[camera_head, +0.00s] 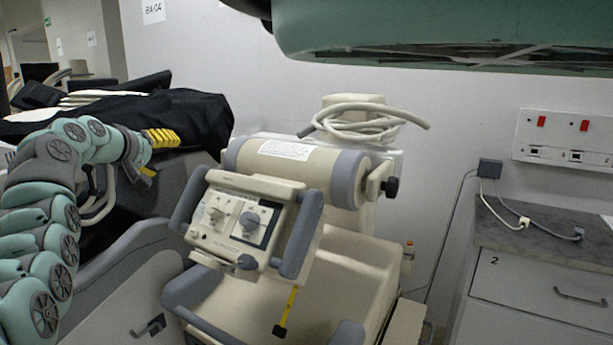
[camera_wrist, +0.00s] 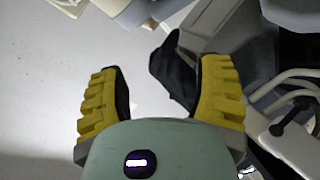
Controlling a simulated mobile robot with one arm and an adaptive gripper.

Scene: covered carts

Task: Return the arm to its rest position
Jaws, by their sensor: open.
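My gripper (camera_head: 155,150) has yellow ribbed fingers and sits at the end of my teal arm, left of centre in the head view. It is near the black cloth (camera_head: 195,112) draped over a cart; whether it touches the cloth cannot be told from here. In the wrist view my gripper (camera_wrist: 158,95) shows its two fingers wide apart. Nothing is held between them. Pale floor and a small dark piece of something show beyond the fingers. My arm curves up from the lower left of the head view, bent over toward the gripper.
A beige machine with a knobbed control panel (camera_head: 240,222) and grey handles stands right of my arm. A grey counter (camera_head: 560,253) with drawers is at the right. A green overhead body (camera_head: 400,30) hangs at the top. Pale floor (camera_wrist: 50,60) is clear at left in the wrist view.

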